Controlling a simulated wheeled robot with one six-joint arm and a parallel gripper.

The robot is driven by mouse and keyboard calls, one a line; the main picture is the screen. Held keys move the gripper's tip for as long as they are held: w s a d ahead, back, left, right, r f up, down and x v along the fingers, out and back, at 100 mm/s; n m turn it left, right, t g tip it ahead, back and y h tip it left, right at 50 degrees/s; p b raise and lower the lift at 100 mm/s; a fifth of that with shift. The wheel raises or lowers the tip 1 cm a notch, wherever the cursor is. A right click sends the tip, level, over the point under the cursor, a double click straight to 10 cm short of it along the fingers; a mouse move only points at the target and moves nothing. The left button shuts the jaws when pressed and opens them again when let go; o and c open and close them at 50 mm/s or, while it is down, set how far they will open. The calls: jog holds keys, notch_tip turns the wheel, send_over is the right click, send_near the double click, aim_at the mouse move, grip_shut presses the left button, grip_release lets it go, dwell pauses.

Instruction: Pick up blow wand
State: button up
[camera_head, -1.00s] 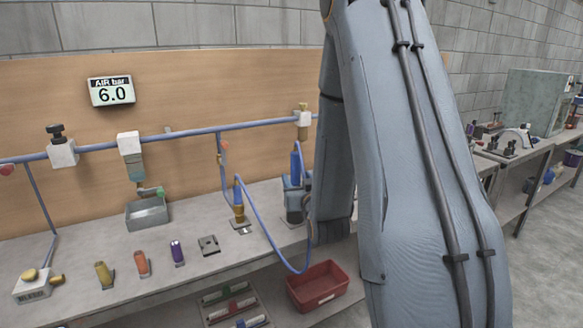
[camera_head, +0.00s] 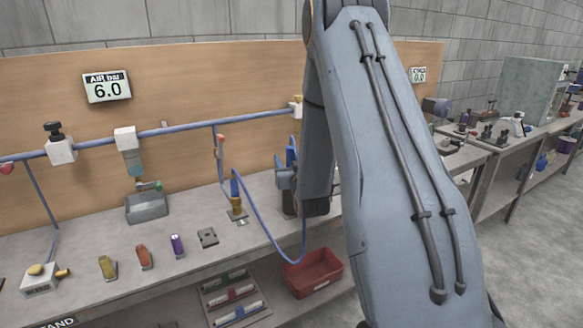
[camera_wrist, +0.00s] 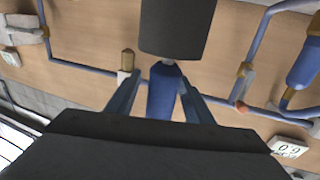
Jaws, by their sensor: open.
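What looks like the blow wand (camera_wrist: 163,92), a blue shaft below a dark grey cylinder, shows between the fingers of my gripper (camera_wrist: 164,80) in the wrist view. The fingers are apart, one on each side; I cannot tell whether they touch it. In the head view the blue shaft (camera_head: 291,151) shows just left of my arm, above a grey body on the bench. My arm partly hides this spot, and I cannot make out the fingertips there.
A blue hose (camera_head: 262,225) hangs in a loop off the bench front, beside a blue and brass fitting (camera_head: 237,203). A blue pipe (camera_head: 190,129) runs along the wooden backboard (camera_head: 230,75). A red bin (camera_head: 313,274) sits below. Small coloured parts stand farther left.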

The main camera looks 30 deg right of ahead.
jog(key=shift+c, duration=0.4)
grip_shut()
jog(key=shift+r, duration=0.1)
